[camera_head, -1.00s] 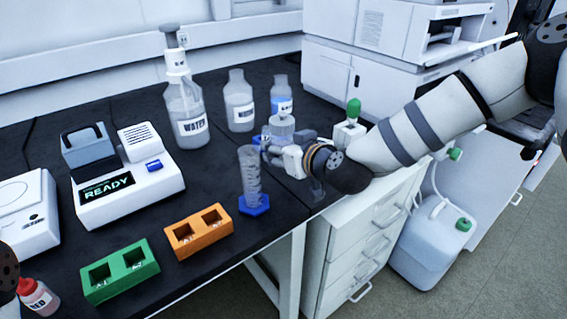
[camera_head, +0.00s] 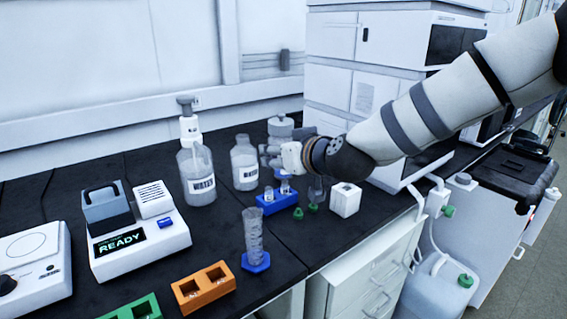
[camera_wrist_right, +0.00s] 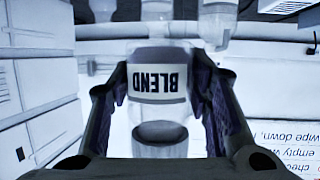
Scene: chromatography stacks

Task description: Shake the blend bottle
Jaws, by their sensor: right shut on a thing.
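The blend bottle (camera_wrist_right: 160,85) is a clear, pale bottle with a white label reading BLEND, which appears upside down in the right wrist view. My right gripper (camera_wrist_right: 165,110) is shut on it, with a dark finger on each side. In the head view my right gripper (camera_head: 274,155) is above the back of the bench, and the bottle's pale top (camera_head: 280,126) shows just above it. The bottle's lower part is hidden there by the gripper. My left gripper is not in view.
A WATER bottle (camera_head: 198,178) and another labelled bottle (camera_head: 245,165) stand left of my right gripper. A blue rack (camera_head: 277,204) with vials, loose green caps (camera_head: 298,214) and a white block (camera_head: 345,200) lie below it. A graduated cylinder (camera_head: 254,238) stands in front.

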